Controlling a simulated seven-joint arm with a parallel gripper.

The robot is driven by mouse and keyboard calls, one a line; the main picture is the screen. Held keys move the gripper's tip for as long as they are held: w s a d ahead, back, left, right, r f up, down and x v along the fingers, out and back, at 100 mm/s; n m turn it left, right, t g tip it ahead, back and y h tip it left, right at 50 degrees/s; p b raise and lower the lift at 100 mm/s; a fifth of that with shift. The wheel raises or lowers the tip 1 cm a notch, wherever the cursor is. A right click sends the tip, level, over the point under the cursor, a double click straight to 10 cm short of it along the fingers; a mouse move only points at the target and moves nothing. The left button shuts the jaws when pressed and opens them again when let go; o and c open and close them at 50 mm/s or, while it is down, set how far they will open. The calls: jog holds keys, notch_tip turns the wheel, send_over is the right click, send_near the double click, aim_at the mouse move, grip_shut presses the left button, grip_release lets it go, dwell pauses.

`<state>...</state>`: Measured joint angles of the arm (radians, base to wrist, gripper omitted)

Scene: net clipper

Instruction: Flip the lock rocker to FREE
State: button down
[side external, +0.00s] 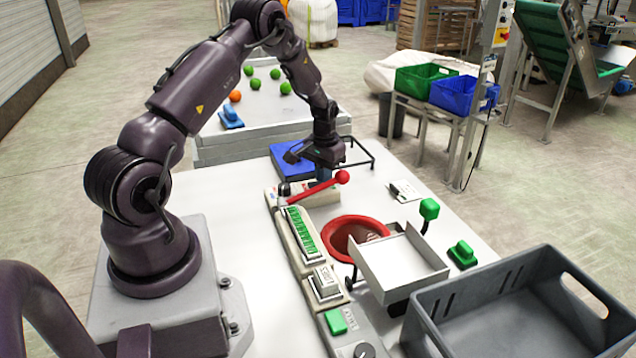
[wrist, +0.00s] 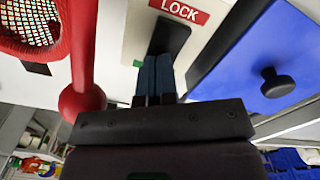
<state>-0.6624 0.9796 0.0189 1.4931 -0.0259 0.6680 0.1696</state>
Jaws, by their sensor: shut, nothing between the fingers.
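The lock rocker (wrist: 168,36) is a black piece on a pale plate in the wrist view, beside a red label reading LOCK (wrist: 180,10). A small bit of green shows on the plate on the other side. My gripper (wrist: 154,68) has its blue fingers together and empty, with the tips over the near end of the rocker. I cannot tell whether they touch it or which way it is tilted. In the side external view my gripper (side external: 323,176) points down at the far end of the control strip, and the rocker is hidden there.
A red lever with a ball knob (wrist: 82,101) stands close beside my fingers; its ball (side external: 342,177) shows in the side external view. A blue box with a black knob (wrist: 278,84) is on the other side. A red-rimmed net opening (side external: 330,240) and white tray (side external: 400,262) are nearer.

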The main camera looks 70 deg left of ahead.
jog(key=shift+r, duration=3.4)
jog(key=shift+s+d+f+g, duration=0.15)
jog(key=shift+s+d+f, duration=0.05)
jog(key=shift+s+d, duration=0.3)
jog(key=shift+s+d+f+g, duration=0.2)
jog(key=shift+s+d, duration=0.15)
jog(key=shift+s, duration=0.2)
jog(key=s+d+r+m+t, duration=0.2)
jog(key=s+d+r, duration=0.3)
jog(key=d+r, duration=0.3)
jog(key=s+d+r+m+t, duration=0.2)
jog(key=s+d+r, duration=0.3)
jog(key=d+r, duration=0.3)
jog(key=s+d+r+m+t, duration=0.2)
jog(key=s+d+r, duration=0.3)
jog(key=d+r, duration=0.3)
jog(key=d, duration=0.3)
jog(key=shift+d+r, duration=0.3)
jog(key=shift+d, duration=0.1)
